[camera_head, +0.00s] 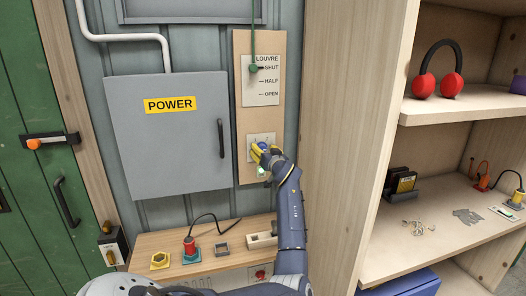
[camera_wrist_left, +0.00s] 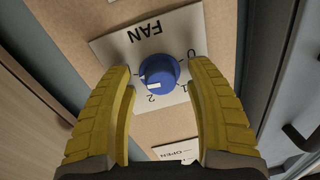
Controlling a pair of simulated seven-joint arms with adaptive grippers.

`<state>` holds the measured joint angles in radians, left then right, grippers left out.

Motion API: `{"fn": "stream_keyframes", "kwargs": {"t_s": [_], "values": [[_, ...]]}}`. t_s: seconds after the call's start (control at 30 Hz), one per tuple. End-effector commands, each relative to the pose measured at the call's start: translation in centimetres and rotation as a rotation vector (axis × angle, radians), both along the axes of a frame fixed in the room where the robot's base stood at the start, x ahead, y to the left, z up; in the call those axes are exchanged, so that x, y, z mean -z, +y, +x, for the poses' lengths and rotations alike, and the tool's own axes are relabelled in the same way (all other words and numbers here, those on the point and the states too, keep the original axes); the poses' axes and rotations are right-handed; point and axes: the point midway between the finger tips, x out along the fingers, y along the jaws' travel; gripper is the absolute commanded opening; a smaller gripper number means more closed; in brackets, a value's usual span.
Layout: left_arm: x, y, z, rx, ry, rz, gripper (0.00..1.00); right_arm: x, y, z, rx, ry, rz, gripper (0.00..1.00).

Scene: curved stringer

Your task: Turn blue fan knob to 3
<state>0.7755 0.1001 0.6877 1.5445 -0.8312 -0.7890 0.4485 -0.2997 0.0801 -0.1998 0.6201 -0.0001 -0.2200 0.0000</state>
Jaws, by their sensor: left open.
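The blue fan knob (camera_wrist_left: 160,70) sits on a white plate marked FAN (camera_wrist_left: 186,30), which appears upside down in the left wrist view. The white mark on the knob points toward the 2. The labels 0, 1 and 2 are readable; the 3 is not visible, with the left-hand finger covering part of that side. My left gripper (camera_wrist_left: 160,80) is open, its yellow fingers on either side of the knob with visible gaps. In the head view the gripper (camera_head: 264,154) covers most of the plate (camera_head: 256,138). My right gripper is not in view.
The louvre plate (camera_head: 261,88) with a green pull cord is above on the same wooden board (camera_head: 243,120). The grey POWER box (camera_head: 168,150) is left of it. A wooden shelf unit (camera_head: 345,130) rises close on the right. A small bench (camera_head: 215,262) with connectors lies below.

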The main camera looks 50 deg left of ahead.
Motion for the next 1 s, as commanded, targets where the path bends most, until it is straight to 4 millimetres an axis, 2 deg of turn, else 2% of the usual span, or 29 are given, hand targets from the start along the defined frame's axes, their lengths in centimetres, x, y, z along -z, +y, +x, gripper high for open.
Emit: {"fn": "stream_keyframes", "kwargs": {"t_s": [0.4,0.87,1.0], "values": [[-0.03,0.29,0.13,0.000,0.000,0.000,0.56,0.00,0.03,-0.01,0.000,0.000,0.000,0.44],[-0.01,0.27,0.13,0.000,0.000,0.000,0.03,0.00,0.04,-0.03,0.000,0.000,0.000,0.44],[0.03,0.27,0.14,0.001,0.002,0.001,0.00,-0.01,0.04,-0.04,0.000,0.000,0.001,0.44]]}}
